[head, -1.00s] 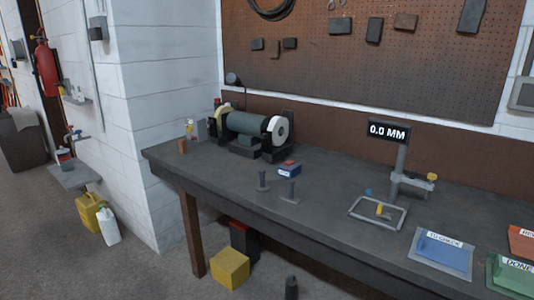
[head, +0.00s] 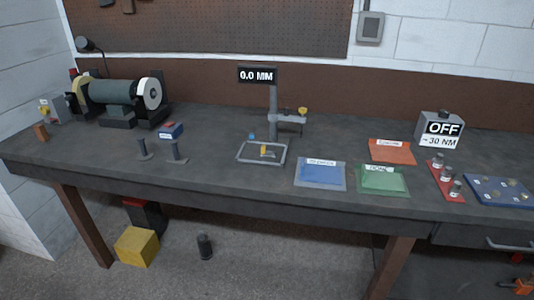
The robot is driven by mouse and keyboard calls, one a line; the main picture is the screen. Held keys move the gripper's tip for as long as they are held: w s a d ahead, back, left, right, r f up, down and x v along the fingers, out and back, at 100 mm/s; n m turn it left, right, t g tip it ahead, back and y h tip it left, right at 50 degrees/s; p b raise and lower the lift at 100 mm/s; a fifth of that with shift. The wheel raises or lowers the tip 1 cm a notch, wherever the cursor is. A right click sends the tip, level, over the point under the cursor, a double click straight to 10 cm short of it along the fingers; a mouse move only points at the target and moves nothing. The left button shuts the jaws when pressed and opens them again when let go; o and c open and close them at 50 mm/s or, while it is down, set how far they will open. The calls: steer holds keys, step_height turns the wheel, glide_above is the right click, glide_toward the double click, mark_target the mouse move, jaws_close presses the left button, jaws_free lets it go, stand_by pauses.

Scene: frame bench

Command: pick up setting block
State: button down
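No thing in view is labelled as the setting block, so I cannot tell which it is. A small yellow piece (head: 264,150) sits inside a grey rectangular frame (head: 241,157) on the bench. A small blue piece (head: 252,136) is just behind that frame. A measuring stand (head: 273,105) with a "0.0 MM" display (head: 257,75) rises behind them, with a yellow knob on its arm. My gripper is not in view.
A bench grinder (head: 112,93) and two short posts (head: 160,151) are at the left. Blue (head: 322,172), green (head: 383,179) and orange (head: 393,150) trays, a red rack (head: 447,178) and an "OFF" box (head: 440,131) are at the right. Bare bench lies between posts and frame.

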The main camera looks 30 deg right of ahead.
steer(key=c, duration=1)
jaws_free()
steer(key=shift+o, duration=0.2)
